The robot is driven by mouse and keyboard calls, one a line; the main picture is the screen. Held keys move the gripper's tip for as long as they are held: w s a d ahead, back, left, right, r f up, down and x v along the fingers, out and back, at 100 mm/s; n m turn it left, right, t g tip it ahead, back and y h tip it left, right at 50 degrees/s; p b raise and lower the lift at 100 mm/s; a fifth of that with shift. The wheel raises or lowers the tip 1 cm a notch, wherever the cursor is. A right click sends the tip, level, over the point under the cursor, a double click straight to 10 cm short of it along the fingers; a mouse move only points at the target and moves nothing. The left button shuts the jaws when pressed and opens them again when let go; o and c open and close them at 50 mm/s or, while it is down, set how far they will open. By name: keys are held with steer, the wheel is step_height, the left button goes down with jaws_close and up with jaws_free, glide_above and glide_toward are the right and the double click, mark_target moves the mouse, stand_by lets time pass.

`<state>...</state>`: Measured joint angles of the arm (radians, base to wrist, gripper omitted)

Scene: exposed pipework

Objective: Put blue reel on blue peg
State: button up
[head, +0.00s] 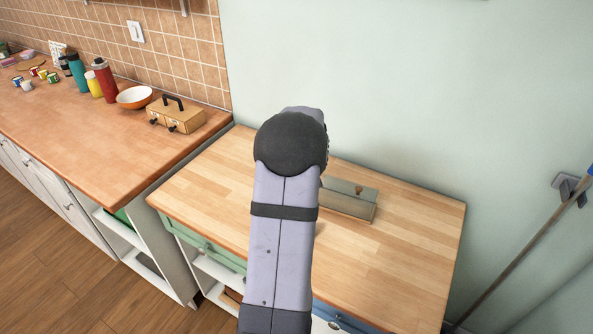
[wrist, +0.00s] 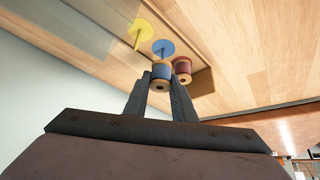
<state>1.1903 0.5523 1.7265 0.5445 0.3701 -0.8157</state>
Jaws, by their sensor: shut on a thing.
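In the wrist view, my gripper (wrist: 161,86) is shut on the blue reel (wrist: 161,74), a spool with pale wooden ends. The blue peg (wrist: 163,49), with a round blue disc, shows just beyond the held reel. The reel overlaps the lower part of this peg in the picture, and I cannot tell whether they touch. The pegs belong to a low holder (head: 346,204) on the light wooden worktop. In the head view, my arm hides the gripper, the blue reel and part of the holder.
A yellow peg with a disc (wrist: 138,32) and a dark red reel (wrist: 182,70) flank the blue peg. The light wooden worktop (head: 400,250) is clear right of the holder. A toolbox-like case (head: 176,115) and a bowl (head: 134,97) stand on the left counter.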

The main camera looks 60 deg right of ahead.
steer(key=shift+f+b, duration=1.95)
steer(key=shift+b, duration=0.05)
steer(key=o, duration=1.1)
steer(key=shift+b+v, duration=0.65)
steer(key=shift+v, duration=3.05)
